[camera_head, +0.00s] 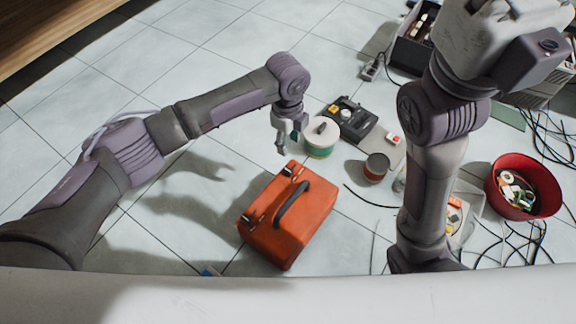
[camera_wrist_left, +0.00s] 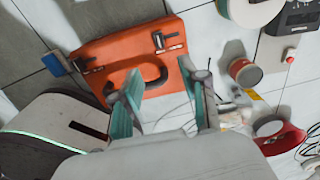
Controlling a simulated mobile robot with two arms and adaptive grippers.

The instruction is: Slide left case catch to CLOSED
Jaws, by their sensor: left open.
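An orange case (camera_head: 290,235) lies on the tiled floor with a dark handle (camera_head: 291,205) on its upper face. Two dark catches with metal parts sit along its left-hand edge in the head view: one lower left (camera_head: 251,217), one at the upper corner (camera_head: 290,170). The left wrist view shows the case (camera_wrist_left: 119,47) with one catch (camera_wrist_left: 162,42) near its middle right and another (camera_wrist_left: 88,66) at its left. I cannot tell either catch's setting. My left gripper (camera_head: 287,143) is open and empty, above and beyond the case's upper corner. My right gripper is out of view.
A white-and-green tub (camera_head: 320,148), a dark device (camera_head: 352,118) and a reddish tin (camera_head: 376,168) stand beyond and right of the case. A red bowl (camera_head: 510,204) and loose cables lie farther right. The floor left of the case is clear.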

